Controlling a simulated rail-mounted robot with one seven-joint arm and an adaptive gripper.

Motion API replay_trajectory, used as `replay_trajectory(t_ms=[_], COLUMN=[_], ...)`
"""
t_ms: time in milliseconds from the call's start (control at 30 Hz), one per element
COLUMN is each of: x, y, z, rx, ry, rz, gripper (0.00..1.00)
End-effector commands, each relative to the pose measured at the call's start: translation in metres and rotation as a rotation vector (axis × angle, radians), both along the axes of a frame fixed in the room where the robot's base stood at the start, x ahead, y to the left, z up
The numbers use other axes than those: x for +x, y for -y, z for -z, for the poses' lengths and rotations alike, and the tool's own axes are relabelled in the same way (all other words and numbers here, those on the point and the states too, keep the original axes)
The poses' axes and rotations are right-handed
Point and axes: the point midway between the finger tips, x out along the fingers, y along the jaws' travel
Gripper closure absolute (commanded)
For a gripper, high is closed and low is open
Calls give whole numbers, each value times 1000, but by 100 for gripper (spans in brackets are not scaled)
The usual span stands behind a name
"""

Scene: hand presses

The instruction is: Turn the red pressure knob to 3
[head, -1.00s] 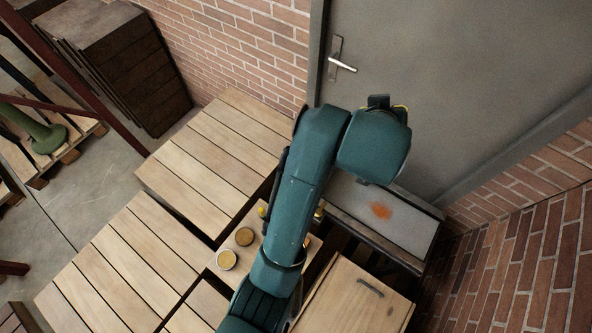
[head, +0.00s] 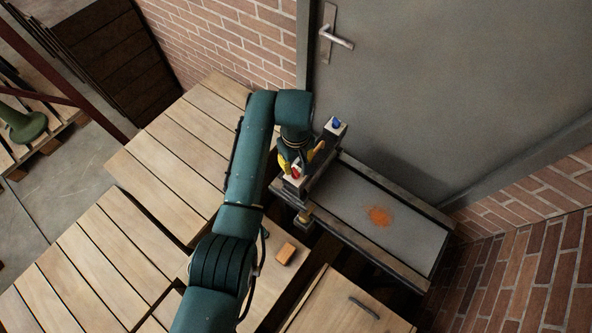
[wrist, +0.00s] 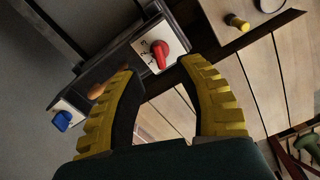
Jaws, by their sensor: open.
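The red knob (wrist: 159,56) sits on a white plate (wrist: 150,38) with small dark numerals at one end of the press panel. Its narrow grip runs nearly up and down in the wrist view; I cannot read which numeral it points to. In the head view the red knob (head: 296,174) shows just below my yellow fingers. My gripper (wrist: 157,67) is open and empty, its fingertips apart on either side of the knob in the picture. I see no contact, and the remaining gap is unclear.
The grey press bed (head: 345,205) has an orange patch. A small brown block (head: 286,252) lies on the bench. A door stands behind.

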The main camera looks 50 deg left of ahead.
Motion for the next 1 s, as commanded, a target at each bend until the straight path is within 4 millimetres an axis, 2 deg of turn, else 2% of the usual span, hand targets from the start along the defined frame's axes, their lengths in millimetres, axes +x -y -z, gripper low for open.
replay_trajectory(t_ms=[33, 100, 233, 400, 633, 833, 1000], x=[-1, -1, 0, 0, 0, 0, 0], y=[1, 1, 0, 0, 0, 0, 0], z=[15, 31, 52, 62, 63, 62, 63], rx=[-3, -2, -1, 1, 1, 1, 1], ry=[-3, -2, -1, 1, 1, 1, 1], rz=[1, 1, 1, 1, 1, 1, 1], gripper=[62, 62, 62, 62, 60, 98, 100])
